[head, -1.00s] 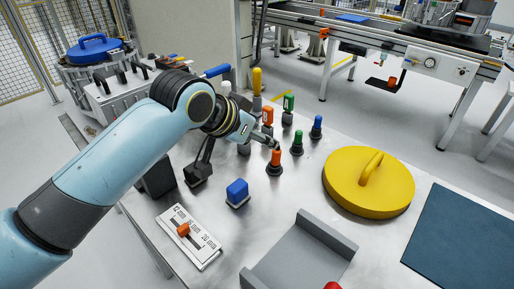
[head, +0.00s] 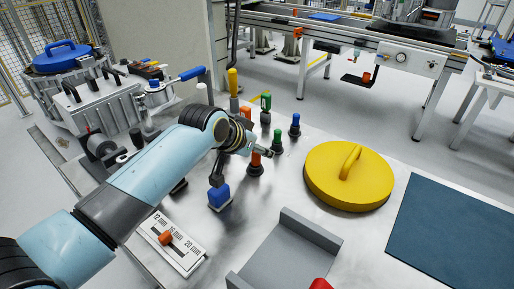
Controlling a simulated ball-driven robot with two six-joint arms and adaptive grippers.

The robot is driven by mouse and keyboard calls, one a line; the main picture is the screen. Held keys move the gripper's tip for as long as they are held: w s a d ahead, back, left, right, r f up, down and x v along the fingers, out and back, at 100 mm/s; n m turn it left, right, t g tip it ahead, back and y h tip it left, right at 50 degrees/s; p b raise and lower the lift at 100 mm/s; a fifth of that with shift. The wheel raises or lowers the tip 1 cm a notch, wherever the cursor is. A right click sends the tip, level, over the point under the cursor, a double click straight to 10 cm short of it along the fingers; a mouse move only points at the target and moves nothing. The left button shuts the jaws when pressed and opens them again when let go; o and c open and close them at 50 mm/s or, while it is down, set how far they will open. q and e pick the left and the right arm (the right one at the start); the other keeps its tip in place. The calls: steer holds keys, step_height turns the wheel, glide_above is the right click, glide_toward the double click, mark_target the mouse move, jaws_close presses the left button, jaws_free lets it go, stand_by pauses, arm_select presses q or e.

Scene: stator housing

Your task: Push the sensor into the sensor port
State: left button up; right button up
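The grey finned stator housing (head: 88,108) stands at the upper left. I cannot make out a sensor port on it. My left arm comes in from the left, and its gripper (head: 262,150) is low over the table, close to an orange-topped black peg (head: 255,168). I cannot tell whether it touches the peg or whether its fingers are closed. A black part (head: 217,172) hangs below my wrist, just behind a blue block (head: 219,197); contact is unclear. No part is clearly identifiable as the sensor. My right gripper is not in view.
Green (head: 277,143) and blue (head: 295,127) pegs stand near the gripper. A yellow lid (head: 325,190) lies to the right, by a dark blue mat (head: 450,235). A grey tray (head: 305,235) and a slider gauge (head: 185,253) lie in front.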

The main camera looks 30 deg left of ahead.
arm_select(q)
jaws_close()
steer(key=c, duration=0.8)
jaws_free()
jaws_close()
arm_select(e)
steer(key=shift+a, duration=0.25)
arm_select(q)
steer(key=shift+r+p, duration=0.3)
steer(key=shift+p, duration=0.1)
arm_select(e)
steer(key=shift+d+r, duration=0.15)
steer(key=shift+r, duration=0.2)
arm_select(q)
steer(key=shift+r, duration=0.1)
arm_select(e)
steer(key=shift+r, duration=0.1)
arm_select(q)
steer(key=shift+d+r+p, duration=0.15)
steer(key=shift+r+p, duration=0.65)
steer(key=shift+p, duration=0.15)
steer(key=shift+r+p, duration=0.25)
steer(key=shift+p, duration=0.1)
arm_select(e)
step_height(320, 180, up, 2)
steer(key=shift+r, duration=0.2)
